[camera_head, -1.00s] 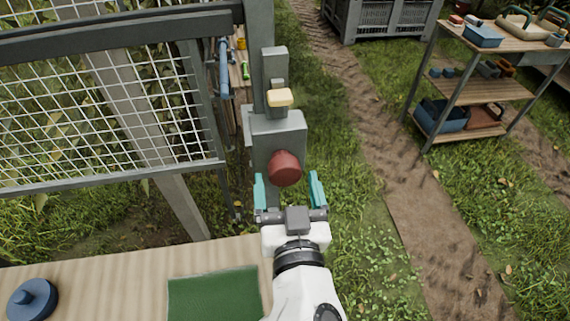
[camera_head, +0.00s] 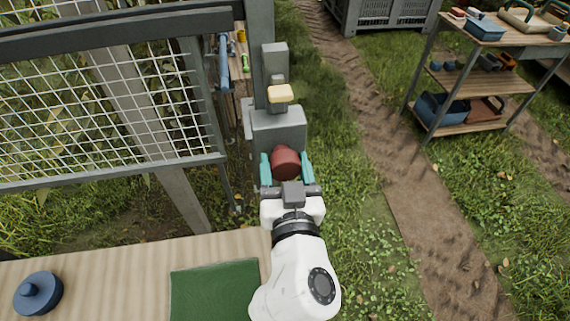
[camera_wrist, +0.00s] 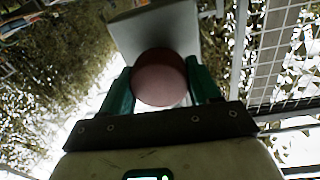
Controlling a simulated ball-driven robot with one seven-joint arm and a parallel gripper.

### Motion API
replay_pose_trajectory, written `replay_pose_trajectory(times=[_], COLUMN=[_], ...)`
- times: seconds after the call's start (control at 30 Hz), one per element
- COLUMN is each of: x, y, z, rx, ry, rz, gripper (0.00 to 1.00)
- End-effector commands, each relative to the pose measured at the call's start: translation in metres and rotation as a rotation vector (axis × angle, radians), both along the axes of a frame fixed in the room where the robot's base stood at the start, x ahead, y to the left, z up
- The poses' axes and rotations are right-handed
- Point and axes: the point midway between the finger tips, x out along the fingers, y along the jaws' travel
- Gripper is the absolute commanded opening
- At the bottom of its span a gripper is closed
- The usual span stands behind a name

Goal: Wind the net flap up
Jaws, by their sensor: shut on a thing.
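A red round knob (camera_head: 286,163) sticks out of the front of a grey box (camera_head: 279,128) on the upright post. My gripper (camera_head: 287,170) has its two teal fingers on either side of the knob and is shut on it. In the wrist view the knob (camera_wrist: 160,78) sits between the fingers, with the grey box (camera_wrist: 150,32) behind it. The wire net flap (camera_head: 100,120) hangs in its dark frame at the left, its lower bar (camera_head: 110,173) above the wooden bench.
A wooden bench (camera_head: 110,265) with a green mat (camera_head: 215,290) and a blue lidded object (camera_head: 38,293) lies at the lower left. A pale yellow knob (camera_head: 280,92) is above the box. A shelf (camera_head: 480,88) stands at the right; a grey crate (camera_head: 385,15) is behind.

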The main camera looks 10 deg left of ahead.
Motion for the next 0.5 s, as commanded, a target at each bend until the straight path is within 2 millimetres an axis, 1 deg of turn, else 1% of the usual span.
replay_pose_trajectory(times=[0.03,0.17,0.33,0.5], x=[-0.0001,0.0,0.0002,0.0003], y=[-0.0002,-0.0003,-0.0009,-0.0011], z=[0.0,0.0,-0.0019,-0.0031], rx=[0.0,0.0,0.015,0.07], ry=[0.0,0.0,0.003,0.018], rz=[-0.001,-0.001,-0.003,-0.003], gripper=[0.44,0.31,0.31,0.31])
